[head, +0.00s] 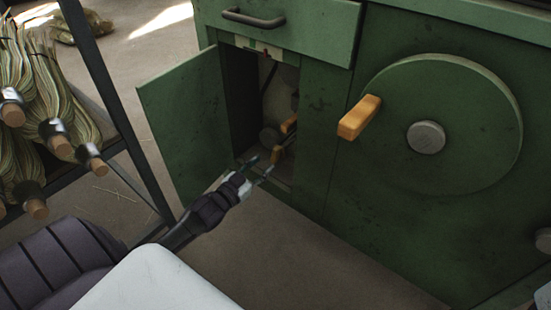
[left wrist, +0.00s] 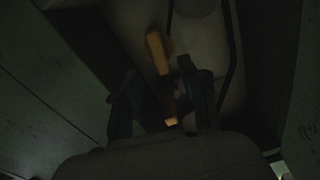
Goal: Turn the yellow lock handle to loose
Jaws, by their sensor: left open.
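Inside the open compartment of the green machine, two yellow-orange handle parts show in the head view. The upper part (head: 289,124) is at the right side of the opening, and the lower part (head: 277,154) is near its floor. I cannot tell whether they belong to one lock handle. My left gripper (head: 260,166) is open at the compartment's mouth, its fingertips close to the lower part. In the dark left wrist view, one yellow part (left wrist: 158,52) lies beyond the fingers and another (left wrist: 170,112) shows between them. Contact cannot be told. My right gripper is out of view.
The green compartment door (head: 185,120) stands open to the left of my left gripper. A large green wheel (head: 465,165) with an orange crank handle (head: 359,117) is on the machine's front. A rack (head: 125,125) with broom bundles stands at left. A drawer (head: 290,22) is above the opening.

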